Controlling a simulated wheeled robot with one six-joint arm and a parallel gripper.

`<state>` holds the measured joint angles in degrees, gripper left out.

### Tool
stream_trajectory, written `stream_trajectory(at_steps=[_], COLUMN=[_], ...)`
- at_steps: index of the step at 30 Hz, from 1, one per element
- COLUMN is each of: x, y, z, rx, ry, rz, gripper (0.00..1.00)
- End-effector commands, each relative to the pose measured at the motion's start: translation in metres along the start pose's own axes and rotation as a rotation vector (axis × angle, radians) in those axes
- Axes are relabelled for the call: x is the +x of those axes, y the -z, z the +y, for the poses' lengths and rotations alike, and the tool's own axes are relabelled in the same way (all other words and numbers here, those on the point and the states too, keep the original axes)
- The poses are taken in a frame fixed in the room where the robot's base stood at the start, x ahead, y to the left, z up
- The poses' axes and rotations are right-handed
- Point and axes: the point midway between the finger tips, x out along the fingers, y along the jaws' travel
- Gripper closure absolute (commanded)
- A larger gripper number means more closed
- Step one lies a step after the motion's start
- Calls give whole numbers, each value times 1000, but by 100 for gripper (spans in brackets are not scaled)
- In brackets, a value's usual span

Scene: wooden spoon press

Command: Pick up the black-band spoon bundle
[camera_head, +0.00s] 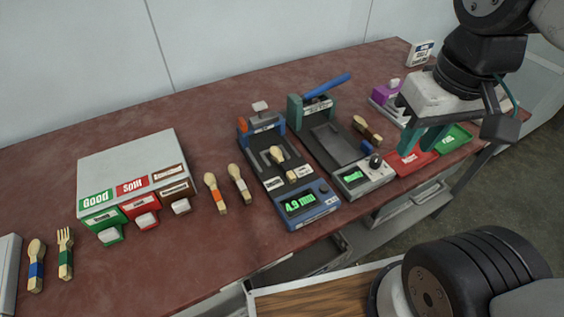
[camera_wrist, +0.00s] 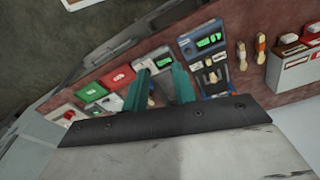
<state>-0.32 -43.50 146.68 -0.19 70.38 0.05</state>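A wooden spoon bundle with a dark band, which looks black or dark brown, (camera_head: 367,129) lies on the table right of the grey press (camera_head: 335,145). Another spoon (camera_head: 279,158) lies on the blue press (camera_head: 311,206); its band also looks dark, so I cannot tell for sure which is the black-band one. My gripper (camera_head: 424,140) hangs over the table's right part, to the right of the first bundle, with its teal fingers apart and nothing seen held. In the wrist view my gripper (camera_wrist: 160,83) is also open, its fingers partly hiding the grey press area.
Orange-band (camera_head: 215,193) and white-band (camera_head: 239,184) spoons lie left of the blue press. A sorting box (camera_head: 133,165) stands further left, with a blue-band spoon (camera_head: 36,265) and a green-band fork (camera_head: 65,254).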

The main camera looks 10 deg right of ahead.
Motion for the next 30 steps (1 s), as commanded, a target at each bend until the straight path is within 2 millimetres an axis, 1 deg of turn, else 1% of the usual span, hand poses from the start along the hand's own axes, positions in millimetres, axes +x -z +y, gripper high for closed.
stream_trajectory(at_steps=[5, 8, 14, 17, 18, 24, 27, 29, 30], x=[18, 34, 74, 101, 112, 168, 187, 193, 190], y=[10, 26, 73, 96, 105, 146, 166, 182, 192], z=[-12, -25, -59, -80, -89, -131, -146, -153, -156], rx=[-63, -115, -204, -242, -255, -300, -301, -291, -283], ry=[4, 3, -5, -10, -12, -13, -7, 3, 12], rz=[-106, -178, -259, -279, -283, -264, -228, -180, -143], gripper=[60, 60, 60, 60, 60, 60, 60, 60, 60])
